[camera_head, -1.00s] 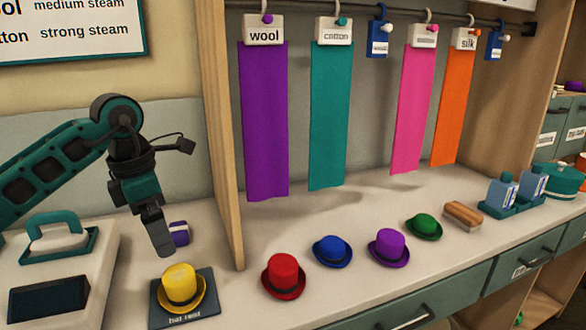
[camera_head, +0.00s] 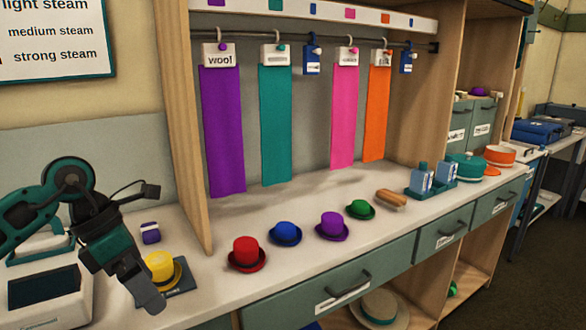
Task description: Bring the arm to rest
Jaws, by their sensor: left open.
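My left arm comes in from the left and my left gripper (camera_head: 150,296) points down and to the right. It is open and empty, in front of the yellow hat (camera_head: 161,267), and covers part of that hat in the picture. The yellow hat is on a dark hat rest mat (camera_head: 184,279). My right gripper is not in view.
Cloth strips hang behind. A steam unit (camera_head: 42,290) sits at left. A wooden post (camera_head: 183,130) rises near the arm.

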